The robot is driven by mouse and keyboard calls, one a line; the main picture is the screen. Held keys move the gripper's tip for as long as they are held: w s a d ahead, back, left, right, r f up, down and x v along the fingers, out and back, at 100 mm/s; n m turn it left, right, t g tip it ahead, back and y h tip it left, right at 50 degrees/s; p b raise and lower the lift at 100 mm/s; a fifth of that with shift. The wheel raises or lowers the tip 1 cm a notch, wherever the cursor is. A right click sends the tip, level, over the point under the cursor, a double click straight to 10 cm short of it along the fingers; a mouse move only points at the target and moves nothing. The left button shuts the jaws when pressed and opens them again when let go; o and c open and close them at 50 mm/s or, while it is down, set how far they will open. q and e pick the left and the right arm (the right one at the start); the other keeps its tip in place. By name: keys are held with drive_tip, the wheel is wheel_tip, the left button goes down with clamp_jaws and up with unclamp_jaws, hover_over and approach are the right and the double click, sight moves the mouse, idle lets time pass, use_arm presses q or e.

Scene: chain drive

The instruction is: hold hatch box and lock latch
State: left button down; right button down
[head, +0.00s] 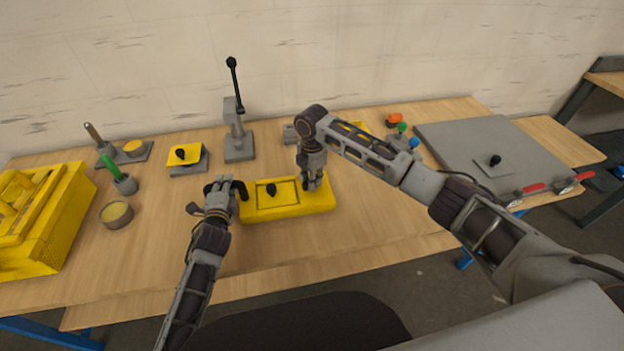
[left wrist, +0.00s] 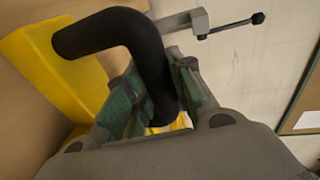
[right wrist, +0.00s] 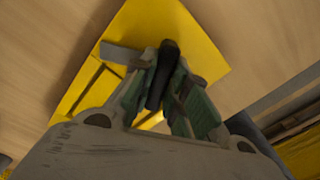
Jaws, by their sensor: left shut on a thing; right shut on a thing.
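The yellow hatch box (head: 287,207) lies flat on the wooden table, with a rectangular hatch and a black knob (head: 271,189) on its top. My left gripper (head: 226,187) is at the box's left end, shut on a bent black handle (left wrist: 140,50) that joins the yellow body in the left wrist view. My right gripper (head: 311,184) comes down from above at the box's right end. In the right wrist view its fingers are shut on a black latch lever (right wrist: 164,75), with a grey metal tab (right wrist: 120,54) beside it. The fingers hide part of the lever.
A grey lever press (head: 238,145) stands behind the box. A yellow crate (head: 45,225) and a round tin (head: 116,214) are at the left. A grey panel (head: 470,140) with red-handled clamps lies at the right. The table in front of the box is clear.

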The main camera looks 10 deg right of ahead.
use_arm(q)
drive_tip(key=shift+f, duration=0.1)
use_arm(e)
drive_tip(key=n, duration=1.2)
drive_tip(key=shift+n, duration=0.3)
idle(0.3)
drive_tip(key=c, duration=1.4)
unclamp_jaws()
drive_tip(key=shift+r, duration=0.1)
drive_tip(key=shift+r, duration=5.95)
